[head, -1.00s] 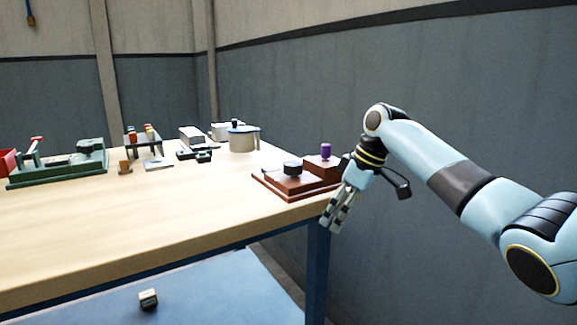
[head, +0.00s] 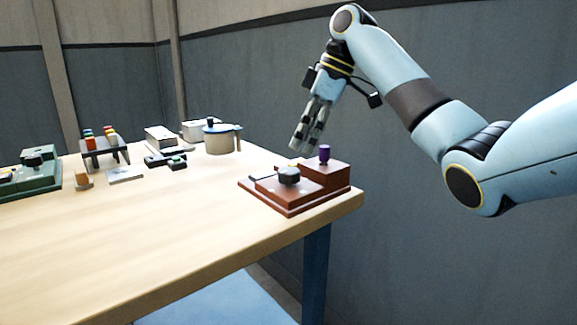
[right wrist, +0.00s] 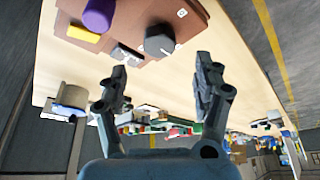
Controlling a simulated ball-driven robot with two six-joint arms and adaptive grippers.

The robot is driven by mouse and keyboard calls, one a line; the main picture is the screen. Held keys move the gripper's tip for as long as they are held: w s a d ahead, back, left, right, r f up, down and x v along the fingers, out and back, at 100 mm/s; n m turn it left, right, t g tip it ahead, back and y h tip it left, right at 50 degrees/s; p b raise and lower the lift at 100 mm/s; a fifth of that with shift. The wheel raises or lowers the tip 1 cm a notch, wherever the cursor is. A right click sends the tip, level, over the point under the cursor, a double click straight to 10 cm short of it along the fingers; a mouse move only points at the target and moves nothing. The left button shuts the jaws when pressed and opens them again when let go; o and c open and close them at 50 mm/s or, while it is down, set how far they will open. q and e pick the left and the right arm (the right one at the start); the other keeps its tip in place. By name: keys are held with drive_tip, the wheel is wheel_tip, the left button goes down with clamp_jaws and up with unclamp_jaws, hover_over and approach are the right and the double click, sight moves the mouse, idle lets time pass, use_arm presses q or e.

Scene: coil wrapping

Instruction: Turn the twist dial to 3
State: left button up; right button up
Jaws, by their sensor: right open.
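The twist dial (head: 289,175) is a round black knob on the lower step of a red-brown stepped box (head: 325,178) at the table's right corner. In the right wrist view the dial (right wrist: 160,40) shows a pale pointer line, and a small white tile with a mark sits near it. I cannot read which number the dial points to. My right gripper (head: 303,140) hangs above and behind the box, fingers down, apart from the dial. In the right wrist view its two fingers (right wrist: 165,85) are spread with nothing between them. My left gripper is not in view.
A purple knob (head: 324,154) stands on the box's upper step, close to my right fingers. A yellow block (right wrist: 83,33) shows beside it. A blue-lidded pot (head: 222,138), a block rack (head: 104,150) and a green device (head: 38,170) stand farther left. The table's front (head: 150,240) is clear.

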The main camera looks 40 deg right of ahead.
sight(289, 170)
drive_tip(key=x, duration=0.5)
drive_tip(key=shift+w+a+f+b, duration=0.1)
drive_tip(key=shift+f+b, duration=0.15)
drive_tip(key=shift+b, duration=0.05)
drive_tip(key=shift+x, duration=0.95)
drive_tip(key=c, duration=1.1)
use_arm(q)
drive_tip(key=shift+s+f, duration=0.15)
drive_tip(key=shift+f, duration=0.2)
use_arm(e)
drive_tip(key=shift+r, duration=0.1)
drive_tip(key=shift+c, duration=0.3)
